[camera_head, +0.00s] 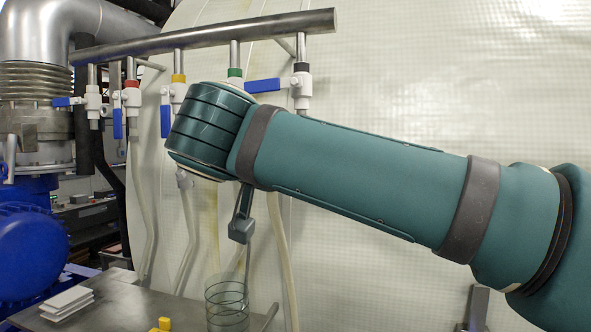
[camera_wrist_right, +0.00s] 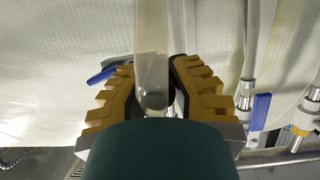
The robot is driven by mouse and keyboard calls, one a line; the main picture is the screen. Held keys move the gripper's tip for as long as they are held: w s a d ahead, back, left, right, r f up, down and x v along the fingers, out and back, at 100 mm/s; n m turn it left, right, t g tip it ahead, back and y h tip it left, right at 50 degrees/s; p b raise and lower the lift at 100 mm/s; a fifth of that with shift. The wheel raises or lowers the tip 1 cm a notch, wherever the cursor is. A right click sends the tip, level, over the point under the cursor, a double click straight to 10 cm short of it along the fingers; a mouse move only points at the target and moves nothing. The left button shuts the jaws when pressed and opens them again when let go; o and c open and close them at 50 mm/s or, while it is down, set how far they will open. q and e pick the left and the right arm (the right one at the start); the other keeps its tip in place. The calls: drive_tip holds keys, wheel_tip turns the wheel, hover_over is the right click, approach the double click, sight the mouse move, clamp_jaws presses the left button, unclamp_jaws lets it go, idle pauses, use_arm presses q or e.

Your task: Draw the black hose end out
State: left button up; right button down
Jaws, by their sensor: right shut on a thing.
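The black-banded valve (camera_head: 302,92) hangs at the right end of the steel manifold in the head view, with its blue lever (camera_head: 262,86) pointing left. A pale hose (camera_head: 278,225) shows below my right arm; its upper part is hidden. In the right wrist view my right gripper (camera_wrist_right: 153,75) is shut with its yellow stepped fingers on either side of a pale translucent hose (camera_wrist_right: 152,40). The hose's round grey end (camera_wrist_right: 153,99) faces the camera, and no fitting shows over it. My left gripper is in neither view.
The manifold (camera_head: 200,37) also carries red-, yellow- and green-banded valves with pale hoses below. A clear cylinder (camera_head: 227,305), white blocks (camera_head: 67,302) and a yellow piece (camera_head: 162,324) are on the metal table (camera_head: 120,305). Other hoses (camera_wrist_right: 257,40) run close beside the gripper.

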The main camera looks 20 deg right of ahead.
drive_tip(key=shift+s+a+p, duration=0.2)
drive_tip(key=shift+s+a, duration=0.3)
drive_tip(key=shift+s, duration=0.25)
drive_tip(key=shift+s+a+p, duration=0.2)
drive_tip(key=shift+s+a, duration=0.25)
drive_tip(key=shift+s, duration=0.25)
